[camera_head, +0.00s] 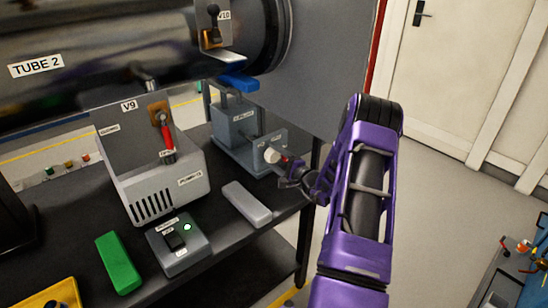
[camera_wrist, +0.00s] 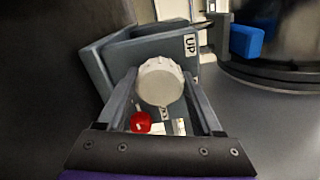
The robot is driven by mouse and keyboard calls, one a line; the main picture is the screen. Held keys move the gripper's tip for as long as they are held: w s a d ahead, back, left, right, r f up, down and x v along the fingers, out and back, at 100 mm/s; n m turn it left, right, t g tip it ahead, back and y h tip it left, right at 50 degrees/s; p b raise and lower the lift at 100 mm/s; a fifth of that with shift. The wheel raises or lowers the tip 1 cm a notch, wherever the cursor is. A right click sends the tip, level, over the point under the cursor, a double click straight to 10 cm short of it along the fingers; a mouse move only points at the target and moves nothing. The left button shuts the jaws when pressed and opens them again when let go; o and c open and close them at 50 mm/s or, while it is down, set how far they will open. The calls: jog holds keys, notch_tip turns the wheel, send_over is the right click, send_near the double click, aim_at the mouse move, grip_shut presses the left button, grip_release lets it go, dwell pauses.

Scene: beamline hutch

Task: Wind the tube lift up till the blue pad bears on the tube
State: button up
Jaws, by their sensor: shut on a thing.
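The tube lift (camera_head: 234,124) is a grey-blue box unit on the bench, with a pale ribbed knob (camera_head: 271,155) on its front box. In the wrist view the knob (camera_wrist: 160,82) sits between the two fingers of my gripper (camera_wrist: 159,88), beside an "UP" label (camera_wrist: 191,46). My gripper (camera_head: 287,172) is shut on the knob. The blue pad (camera_head: 238,82) is on top of the lift, under the dark tube labelled TUBE 2 (camera_head: 100,50). The pad (camera_wrist: 246,42) also shows in the wrist view; I cannot tell whether it touches the tube.
A grey box marked V9 (camera_head: 150,195) with a red-handled valve (camera_head: 167,140) stands left of the lift. A switch box (camera_head: 178,246) with a lit green lamp, a grey block (camera_head: 247,203) and a green block (camera_head: 119,262) lie in front.

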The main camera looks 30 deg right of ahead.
jog(key=shift+f+n, duration=0.1)
jog(key=shift+n, duration=1.6)
jog(key=o, duration=1.3)
jog(key=shift+o, duration=0.2)
jog(key=s+d, duration=0.2)
jog(key=s, duration=1.5)
jog(key=shift+s+d+p, duration=0.15)
jog(key=shift+p, duration=0.25)
